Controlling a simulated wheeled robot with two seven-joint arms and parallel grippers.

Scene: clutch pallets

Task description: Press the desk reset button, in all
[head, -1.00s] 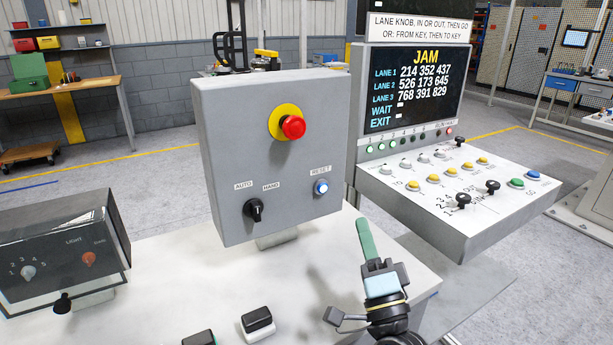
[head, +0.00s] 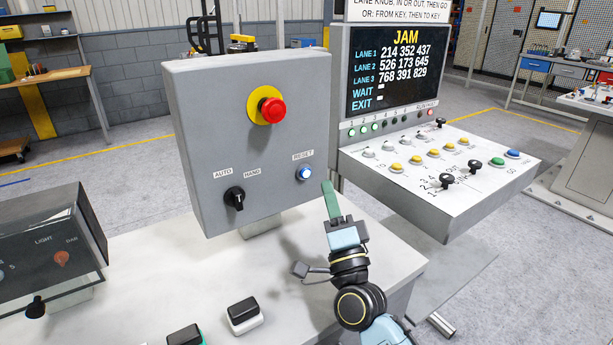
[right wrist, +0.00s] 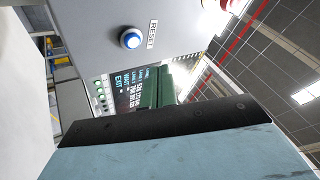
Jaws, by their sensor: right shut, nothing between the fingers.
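The desk reset button (head: 304,173) is a round blue-white lit button in a metal ring, under a RESET label on the front of a grey control box. It also shows in the right wrist view (right wrist: 131,39), near the top. My right gripper (head: 328,188) is shut and empty, its green fingers pointing up just right of and below the button in the head view. In the right wrist view its green fingertips (right wrist: 158,88) show below and right of the button, with a visible gap. I cannot tell the depth of the gap. My left gripper is not in view.
The box also carries a red emergency stop (head: 271,110) on yellow and a black AUTO/HAND knob (head: 235,198). A console with a JAM screen (head: 401,68) stands to the right. Two black rocker switches (head: 244,312) sit on the white desk (head: 150,262). A dark lamp box (head: 50,240) is left.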

